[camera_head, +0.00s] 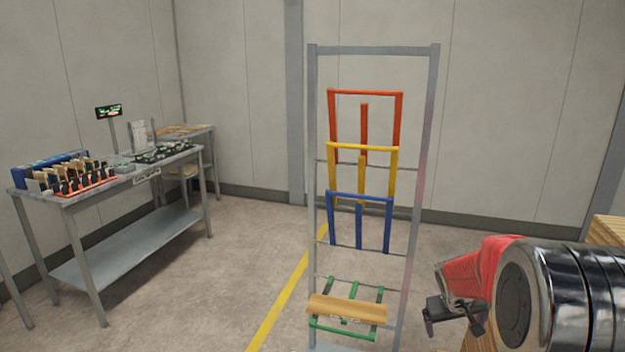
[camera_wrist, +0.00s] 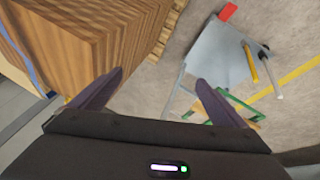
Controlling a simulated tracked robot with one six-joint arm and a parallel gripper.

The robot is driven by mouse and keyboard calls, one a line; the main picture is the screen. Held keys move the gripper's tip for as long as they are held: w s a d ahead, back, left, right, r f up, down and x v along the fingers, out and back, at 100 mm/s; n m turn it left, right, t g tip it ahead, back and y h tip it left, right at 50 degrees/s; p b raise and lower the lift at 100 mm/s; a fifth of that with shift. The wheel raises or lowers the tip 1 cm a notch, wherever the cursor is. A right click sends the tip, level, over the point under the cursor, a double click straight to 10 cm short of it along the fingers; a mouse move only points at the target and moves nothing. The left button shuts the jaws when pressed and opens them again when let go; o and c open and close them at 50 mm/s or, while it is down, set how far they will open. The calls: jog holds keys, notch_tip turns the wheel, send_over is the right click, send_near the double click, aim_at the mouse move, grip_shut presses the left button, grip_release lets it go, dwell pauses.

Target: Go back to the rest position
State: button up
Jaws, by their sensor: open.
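My gripper (camera_head: 455,312) is at the right of the head view, beside the lower part of the rack and apart from it. The grey rack (camera_head: 313,130) stands upright in the middle of the head view. It carries red (camera_head: 398,120), yellow (camera_head: 393,170) and blue (camera_head: 388,225) frames. A wooden board (camera_head: 350,309) lies across the green frame (camera_head: 358,333) at the bottom.
A workbench (camera_head: 130,255) with several small parts and a display stands at the left. A second table (camera_head: 205,130) is behind it. A wooden stack (camera_wrist: 100,35) is close to my gripper in the wrist view. A yellow line (camera_head: 278,305) crosses open floor left of the rack.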

jog(key=s+a+r+y, duration=0.1)
jog(key=s+a+r, duration=0.4)
jog(key=s, duration=0.5)
jog(key=s+a+r+t+y, duration=0.1)
jog(key=s+a+r, duration=0.4)
jog(key=s+a, duration=0.4)
jog(key=s+a+r+y, duration=0.1)
jog(key=s+a+r, duration=0.4)
jog(key=s, duration=0.7)
jog(key=shift+a+r+t+y, duration=0.25)
jog(key=shift+a+t+y, duration=0.05)
jog(key=shift+a, duration=0.7)
jog(key=shift+c, duration=0.6)
